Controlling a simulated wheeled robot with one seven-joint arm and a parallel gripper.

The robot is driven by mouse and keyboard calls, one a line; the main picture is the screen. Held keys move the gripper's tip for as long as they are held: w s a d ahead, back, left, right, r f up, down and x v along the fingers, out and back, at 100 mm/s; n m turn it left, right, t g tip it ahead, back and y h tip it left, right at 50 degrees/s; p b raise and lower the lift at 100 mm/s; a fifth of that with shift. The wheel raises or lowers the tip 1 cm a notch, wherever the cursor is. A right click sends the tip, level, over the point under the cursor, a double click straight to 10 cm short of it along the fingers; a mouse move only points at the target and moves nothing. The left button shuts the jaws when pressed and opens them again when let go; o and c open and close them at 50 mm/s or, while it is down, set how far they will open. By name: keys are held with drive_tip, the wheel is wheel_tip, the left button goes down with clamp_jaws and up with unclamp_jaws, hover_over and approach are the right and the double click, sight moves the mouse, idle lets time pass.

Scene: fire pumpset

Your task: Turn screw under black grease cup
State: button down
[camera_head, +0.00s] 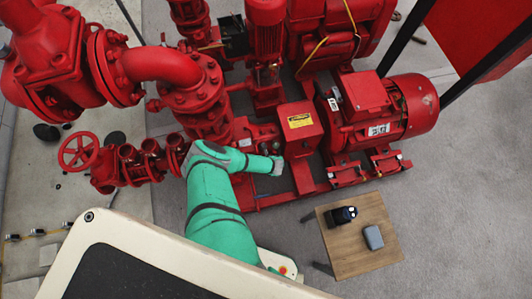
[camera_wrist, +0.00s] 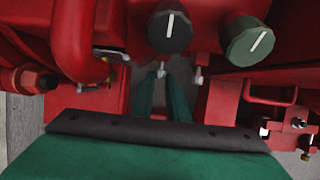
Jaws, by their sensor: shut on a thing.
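In the wrist view, the black grease cup (camera_wrist: 169,32) with a white line on its top is on the red pump at top centre. Just below it is a small light grey screw (camera_wrist: 161,69). My gripper (camera_wrist: 161,77) has its two teal fingers pointing at this spot, one on each side of the screw, and is shut on it. The fingers lie below the black cup, not on it. In the head view, my gripper (camera_head: 277,166) is against the red pumpset; the screw is hidden there.
A dark green grease cup (camera_wrist: 247,40) stands right of the black one, with another grey screw (camera_wrist: 197,75) below and left of it. Red pipework crowds the left. A small wooden table (camera_head: 355,262) with two objects stands at lower right in the head view.

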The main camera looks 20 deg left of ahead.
drive_tip(key=t+h, duration=0.1)
drive_tip(key=a+n+t+h, duration=0.1)
drive_tip(key=h, duration=0.1)
drive_tip(key=shift+s, duration=0.3)
idle(0.4)
drive_tip(key=c, duration=1.7)
unclamp_jaws()
drive_tip(key=shift+v, duration=5.35)
